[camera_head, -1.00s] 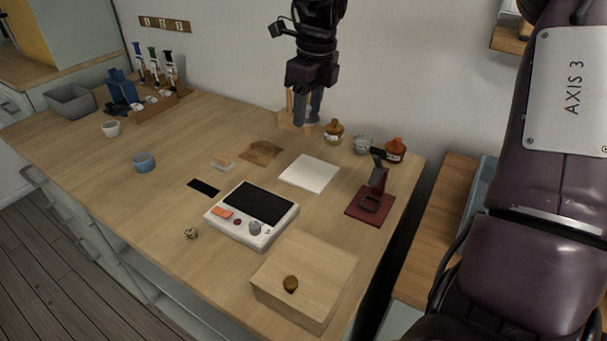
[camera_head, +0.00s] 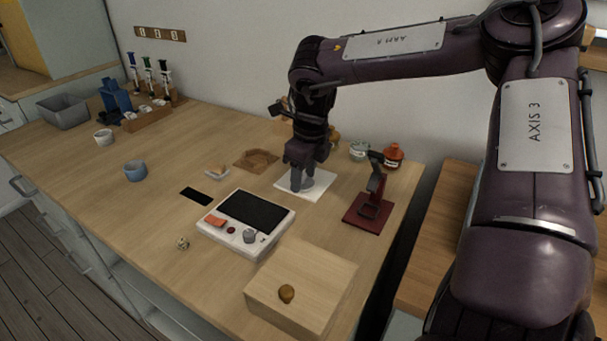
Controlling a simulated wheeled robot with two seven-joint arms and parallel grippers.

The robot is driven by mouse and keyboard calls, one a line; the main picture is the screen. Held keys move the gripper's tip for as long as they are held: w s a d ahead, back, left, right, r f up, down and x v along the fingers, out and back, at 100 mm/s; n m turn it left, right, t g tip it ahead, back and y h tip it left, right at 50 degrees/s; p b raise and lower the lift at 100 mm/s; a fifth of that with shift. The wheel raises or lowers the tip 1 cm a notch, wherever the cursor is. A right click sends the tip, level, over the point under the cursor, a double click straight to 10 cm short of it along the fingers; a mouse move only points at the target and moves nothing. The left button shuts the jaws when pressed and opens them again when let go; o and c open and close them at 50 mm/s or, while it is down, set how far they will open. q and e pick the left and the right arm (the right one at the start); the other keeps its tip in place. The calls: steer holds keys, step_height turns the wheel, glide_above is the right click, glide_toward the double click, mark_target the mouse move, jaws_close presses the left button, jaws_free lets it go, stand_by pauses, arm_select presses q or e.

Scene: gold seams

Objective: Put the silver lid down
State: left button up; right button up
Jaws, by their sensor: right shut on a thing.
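My right gripper (camera_head: 302,181) reaches down from above onto the white square pad (camera_head: 324,187) in the middle of the table. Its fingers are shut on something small. A greyish shape, which may be the silver lid or a shadow, shows at the fingertips. The fingers hide most of it, so I cannot tell whether the lid touches the pad. My left gripper is not in view.
Right of the pad stands a dark red stand (camera_head: 369,205), with an orange-red jar (camera_head: 393,154) and a pale jar (camera_head: 358,150) behind. A white device with a dark screen (camera_head: 256,212) and a wooden box (camera_head: 302,283) lie in front. A brown mat (camera_head: 256,159) lies left.

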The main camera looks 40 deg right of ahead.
mark_target(309, 185)
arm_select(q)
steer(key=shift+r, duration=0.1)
arm_select(e)
steer(key=o, duration=0.9)
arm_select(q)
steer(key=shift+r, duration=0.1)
arm_select(e)
steer(key=shift+o, duration=0.2)
steer(key=shift+r, duration=0.15)
arm_select(q)
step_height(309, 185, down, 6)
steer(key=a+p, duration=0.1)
steer(key=p, duration=0.1)
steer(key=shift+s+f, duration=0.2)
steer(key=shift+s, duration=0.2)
arm_select(e)
step_height(309, 185, up, 12)
steer(key=s, duration=0.1)
steer(key=shift+s+d, duration=0.15)
steer(key=shift+s, duration=0.05)
